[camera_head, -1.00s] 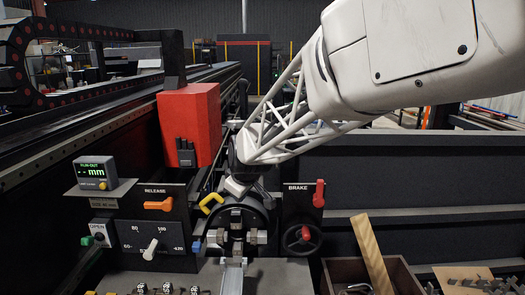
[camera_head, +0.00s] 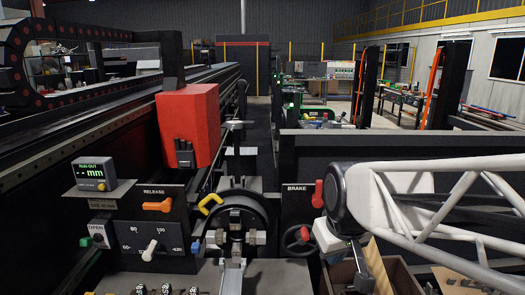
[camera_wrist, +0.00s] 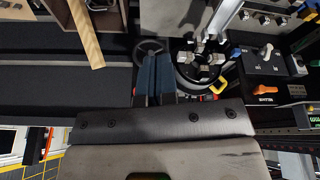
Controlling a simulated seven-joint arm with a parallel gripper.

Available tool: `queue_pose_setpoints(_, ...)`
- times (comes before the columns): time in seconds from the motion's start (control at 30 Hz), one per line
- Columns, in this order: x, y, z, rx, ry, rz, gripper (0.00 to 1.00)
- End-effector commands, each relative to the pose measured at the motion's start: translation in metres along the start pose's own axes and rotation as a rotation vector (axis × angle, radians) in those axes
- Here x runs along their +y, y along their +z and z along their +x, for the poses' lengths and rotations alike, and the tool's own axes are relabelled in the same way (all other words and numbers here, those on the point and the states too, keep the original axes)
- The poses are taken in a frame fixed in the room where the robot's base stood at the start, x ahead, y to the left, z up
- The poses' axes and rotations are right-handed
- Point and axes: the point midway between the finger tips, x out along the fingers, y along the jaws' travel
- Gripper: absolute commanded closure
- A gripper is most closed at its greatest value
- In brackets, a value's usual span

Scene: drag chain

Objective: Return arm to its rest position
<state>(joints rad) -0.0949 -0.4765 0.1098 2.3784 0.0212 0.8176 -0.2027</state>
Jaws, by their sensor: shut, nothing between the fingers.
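My gripper (camera_head: 362,268) is at the lower right of the head view, at the end of my white lattice arm. Its dark fingers point down over a wooden box (camera_head: 408,275) and partly hide it. In the wrist view my gripper (camera_wrist: 154,70) shows its two blue-grey fingers close together, with nothing held between them. The round chuck (camera_head: 237,225) with metal jaws stands left of my gripper, apart from it. In the wrist view the chuck (camera_wrist: 205,62) is just right of the fingertips.
The control panel has an orange RELEASE lever (camera_head: 158,205) and a grey selector knob (camera_head: 151,250). A red BRAKE lever (camera_head: 318,194) and black handwheel (camera_head: 300,238) are close left of my gripper. A wooden slat (camera_wrist: 86,33) sticks out of the box. A red housing (camera_head: 190,125) stands behind.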

Motion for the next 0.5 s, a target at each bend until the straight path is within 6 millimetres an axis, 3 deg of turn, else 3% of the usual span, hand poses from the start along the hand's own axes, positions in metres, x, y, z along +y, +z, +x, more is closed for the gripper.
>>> queue_pose_setpoints(0.1, 0.006, 0.037, -0.006, -0.022, 0.012, 0.087, 1.0)
queue_pose_setpoints(0.3, 0.011, 0.09, -0.01, -0.059, 0.032, 0.216, 1.0)
queue_pose_setpoints(0.5, 0.012, 0.117, -0.01, -0.08, 0.043, 0.287, 1.0)
